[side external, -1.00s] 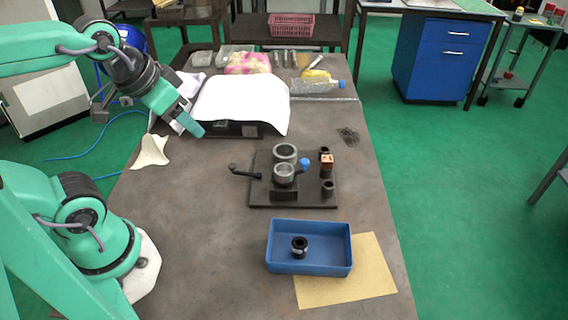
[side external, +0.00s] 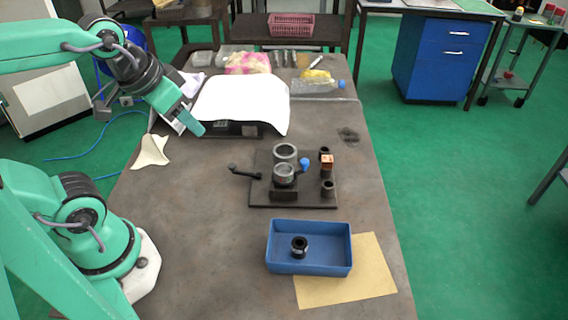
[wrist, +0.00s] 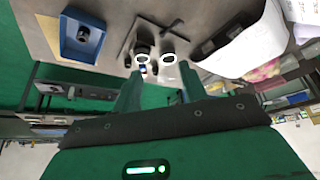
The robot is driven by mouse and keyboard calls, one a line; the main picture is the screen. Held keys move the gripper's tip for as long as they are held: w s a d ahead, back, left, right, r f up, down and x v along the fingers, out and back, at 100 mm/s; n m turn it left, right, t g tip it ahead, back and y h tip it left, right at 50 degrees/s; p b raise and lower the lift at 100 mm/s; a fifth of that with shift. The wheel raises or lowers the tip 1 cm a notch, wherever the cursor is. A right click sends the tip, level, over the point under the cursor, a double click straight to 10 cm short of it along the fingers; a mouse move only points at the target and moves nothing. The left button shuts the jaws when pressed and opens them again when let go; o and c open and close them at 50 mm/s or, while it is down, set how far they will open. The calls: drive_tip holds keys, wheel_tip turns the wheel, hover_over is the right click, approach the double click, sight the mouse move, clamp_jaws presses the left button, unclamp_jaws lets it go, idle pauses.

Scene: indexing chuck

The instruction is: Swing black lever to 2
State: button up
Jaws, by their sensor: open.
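The indexing chuck is a dark base plate (side external: 262,196) with two grey rings, one behind the other. The black lever (side external: 244,173) sticks out to the left of the front grey ring (side external: 285,171), ending in a black knob. A second arm with a blue knob (side external: 304,164) points right. The number marks are too small to read. My gripper (side external: 194,128) is well behind and left of the chuck, above the table by the white sheet, touching nothing. In the wrist view my gripper (wrist: 160,88) has its fingers apart and empty; the black lever (wrist: 177,26) also shows there.
Black posts stand on the plate's right side, one bearing a copper-coloured block (side external: 326,160). A blue tray (side external: 310,268) with a black ring part (side external: 299,247) sits in front, on a tan sheet (side external: 375,275). A white sheet (side external: 240,97) drapes over a dark box behind.

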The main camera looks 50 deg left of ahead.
drive_tip(key=w, duration=0.1)
drive_tip(key=m+g, duration=0.2)
drive_tip(key=g, duration=0.3)
hover_over(232, 164)
wheel_tip(232, 164, down, 14)
drive_tip(key=shift+r, duration=0.15)
drive_tip(key=shift+f, duration=3.85)
